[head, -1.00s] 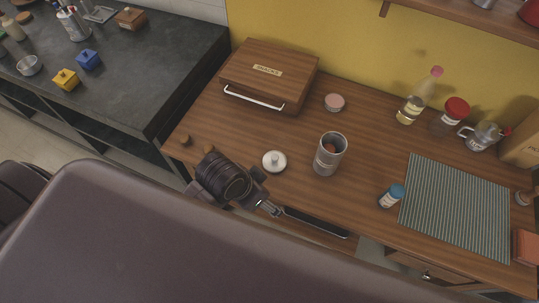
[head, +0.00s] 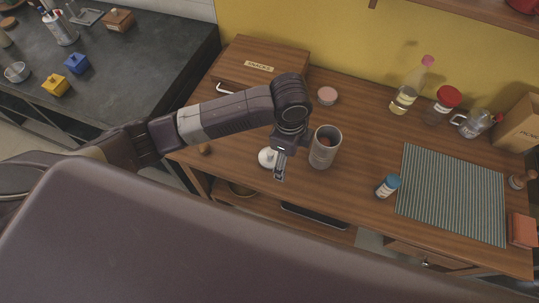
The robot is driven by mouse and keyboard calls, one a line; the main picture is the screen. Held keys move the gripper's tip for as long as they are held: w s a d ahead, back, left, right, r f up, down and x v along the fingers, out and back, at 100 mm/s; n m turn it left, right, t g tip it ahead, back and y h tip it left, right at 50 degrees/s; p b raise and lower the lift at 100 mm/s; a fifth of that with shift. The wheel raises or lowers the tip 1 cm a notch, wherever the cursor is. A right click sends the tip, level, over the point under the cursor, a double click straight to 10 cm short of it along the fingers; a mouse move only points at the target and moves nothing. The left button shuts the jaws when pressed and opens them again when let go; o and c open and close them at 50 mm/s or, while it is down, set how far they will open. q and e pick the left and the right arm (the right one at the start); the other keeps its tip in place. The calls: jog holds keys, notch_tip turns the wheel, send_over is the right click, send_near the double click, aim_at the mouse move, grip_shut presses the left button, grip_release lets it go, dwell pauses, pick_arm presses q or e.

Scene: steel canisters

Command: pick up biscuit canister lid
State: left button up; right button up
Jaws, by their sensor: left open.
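The biscuit canister lid (head: 265,158), a round pale metal disc with a small knob, lies on the wooden counter. It is partly covered by my left gripper (head: 277,173), which points down right beside and over its right side. I cannot tell whether the fingers touch it. The gripper is open. The steel canister (head: 323,149) stands upright and uncovered just right of the gripper, with brownish contents showing inside. My right gripper does not show.
A wooden snacks box (head: 258,68) stands behind my arm, and a pink-topped round tin (head: 327,95) is near it. A blue-capped jar (head: 387,186) and a striped mat (head: 452,195) lie to the right. The counter's front edge is close to the lid.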

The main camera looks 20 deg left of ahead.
aim_at(271, 153)
pick_arm(q)
jog(key=shift+m+y, duration=0.7)
jog(key=shift+y, duration=0.2)
jog(key=w+a, duration=0.1)
jog(key=w+a+r, duration=0.1)
jog(key=a, duration=0.1)
jog(key=w+a, duration=0.1)
jog(key=a, duration=0.1)
jog(key=shift+r, duration=0.3)
jog(key=f, duration=0.5)
jog(key=a+f+p, duration=0.1)
jog(key=f, duration=0.1)
jog(key=shift+s+f, duration=0.2)
jog(key=shift+f, duration=0.05)
jog(key=shift+c, duration=0.4)
jog(key=c, duration=1.1)
jog(key=shift+o, duration=0.2)
